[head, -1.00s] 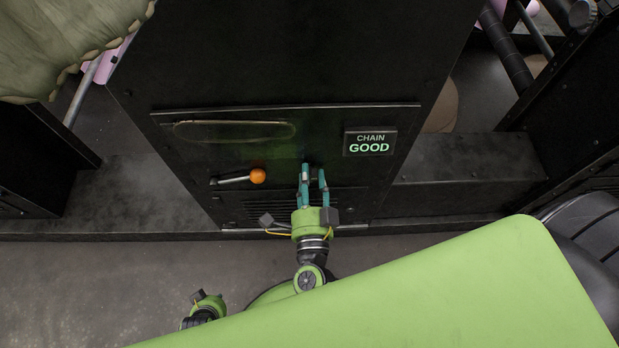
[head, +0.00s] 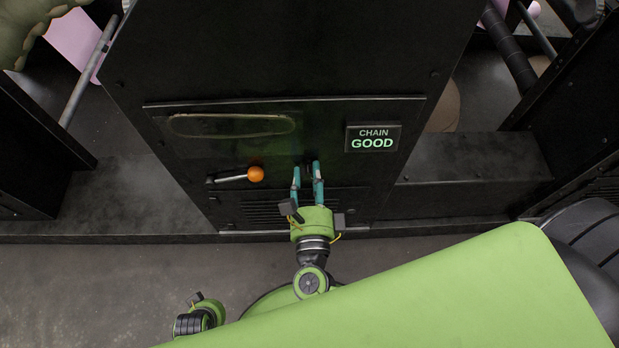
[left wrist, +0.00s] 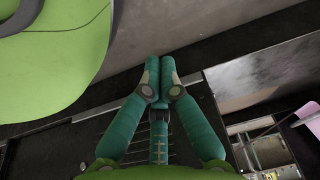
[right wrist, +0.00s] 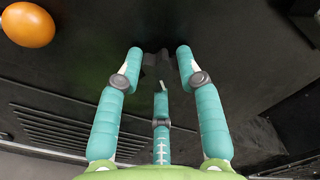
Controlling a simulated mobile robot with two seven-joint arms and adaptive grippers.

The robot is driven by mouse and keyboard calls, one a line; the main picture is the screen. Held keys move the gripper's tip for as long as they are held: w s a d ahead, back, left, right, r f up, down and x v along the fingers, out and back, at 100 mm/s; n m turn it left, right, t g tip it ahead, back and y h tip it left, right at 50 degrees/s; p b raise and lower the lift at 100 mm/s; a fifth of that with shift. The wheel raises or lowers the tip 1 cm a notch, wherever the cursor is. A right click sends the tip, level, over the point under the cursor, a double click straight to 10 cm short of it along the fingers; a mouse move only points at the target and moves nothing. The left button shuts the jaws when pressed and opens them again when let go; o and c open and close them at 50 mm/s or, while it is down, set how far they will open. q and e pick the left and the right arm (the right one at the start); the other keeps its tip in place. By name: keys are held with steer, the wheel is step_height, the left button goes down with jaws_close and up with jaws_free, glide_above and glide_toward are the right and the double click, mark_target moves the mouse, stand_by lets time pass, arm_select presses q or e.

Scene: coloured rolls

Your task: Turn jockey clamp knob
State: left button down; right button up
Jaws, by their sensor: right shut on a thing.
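The black clamp knob (right wrist: 153,68) sticks out of the dark machine panel in the right wrist view. In the head view it is a small dark shape (head: 307,171) between the fingertips. My right gripper (head: 307,168) has its teal fingers on either side of the knob and is shut on it. The right wrist view shows the fingertips (right wrist: 158,58) to the knob's left and right. My left gripper (left wrist: 160,66) shows in the left wrist view with its fingertips together and nothing visible between them.
An orange-ended lever (head: 256,174) sits left of the knob, with vent slots (head: 262,212) below. A lit sign reading CHAIN GOOD (head: 372,138) is at upper right, and a long oval window (head: 232,125) at upper left. Bare floor (head: 110,285) lies before the machine.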

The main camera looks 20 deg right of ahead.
arm_select(q)
steer(key=shift+s+r, duration=0.15)
arm_select(e)
steer(key=shift+d+m, duration=0.25)
steer(key=shift+m, duration=0.45)
arm_select(q)
steer(key=shift+b, duration=0.3)
arm_select(e)
steer(key=shift+f, duration=0.1)
steer(key=o, duration=1.2)
steer(key=shift+c, duration=0.2)
arm_select(q)
steer(key=shift+d+r, duration=0.1)
steer(key=shift+s, duration=0.1)
arm_select(e)
steer(key=shift+a, duration=0.1)
steer(key=shift+s, duration=0.2)
steer(key=v, duration=1.1)
steer(key=shift+s, duration=0.3)
steer(key=shift+a, duration=0.15)
